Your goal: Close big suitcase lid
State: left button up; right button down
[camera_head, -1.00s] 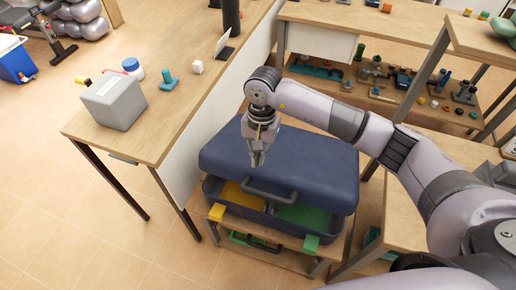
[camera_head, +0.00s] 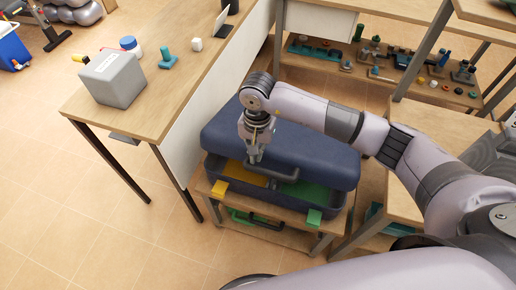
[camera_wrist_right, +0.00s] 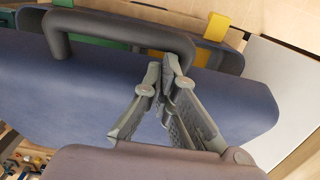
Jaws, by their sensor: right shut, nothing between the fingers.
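The big blue suitcase (camera_head: 225,190) sits on a low wooden stand. Its dark blue lid (camera_head: 310,150) is tilted partly down, with a gap at the front that shows a yellow item (camera_head: 250,175) and a green item (camera_head: 305,190) inside. My right gripper (camera_head: 254,160) is over the front of the lid by its grey handle (camera_head: 274,172). In the right wrist view the right gripper (camera_wrist_right: 170,65) is shut and empty, with its tips close to the handle (camera_wrist_right: 120,32); I cannot tell whether they touch. My left gripper is not in view.
A wooden table (camera_head: 135,110) on the left holds a grey box (camera_head: 113,80), a blue-lidded jar and small parts. A shelf (camera_head: 390,80) behind carries several tools. A wooden surface (camera_head: 440,140) stands at right. The tiled floor at front left is clear.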

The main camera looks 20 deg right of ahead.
notch_tip(320, 180, down, 7)
jog(key=s+a+b, duration=0.2)
jog(key=b, duration=0.2)
jog(key=shift+s+t+b, duration=0.3)
jog(key=shift+b, duration=0.05)
jog(key=shift+h, duration=0.3)
jog(key=shift+r, duration=0.1)
